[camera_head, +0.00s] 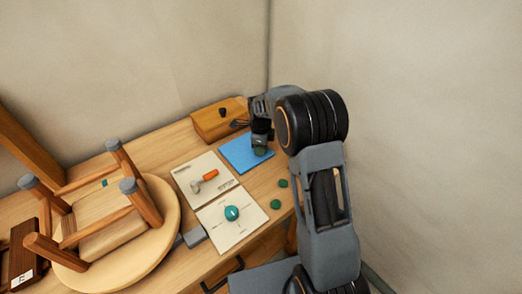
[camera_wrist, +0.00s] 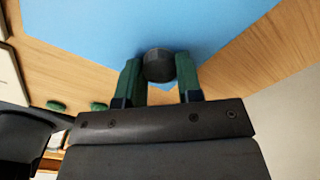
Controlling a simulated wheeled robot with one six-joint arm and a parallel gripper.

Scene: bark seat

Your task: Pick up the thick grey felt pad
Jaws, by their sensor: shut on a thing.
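My gripper (camera_wrist: 160,80) has its two green-padded fingers closed on a thick, round, dark grey felt pad (camera_wrist: 158,65). The pad sits between the fingertips and sticks out a little past them, over the blue mat (camera_wrist: 110,20). I cannot tell whether it touches the mat or is just above it. In the head view my gripper (camera_head: 261,143) points down over the right part of the blue mat (camera_head: 238,155), and the pad is mostly hidden there.
An upturned stool (camera_head: 110,235) lies on the left of the bench. Near the mat are a wooden box (camera_head: 215,122), a card with an orange-handled tool (camera_head: 208,176), a card with a teal round thing (camera_head: 232,213), and two green discs (camera_head: 283,183). Walls stand behind and to the right.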

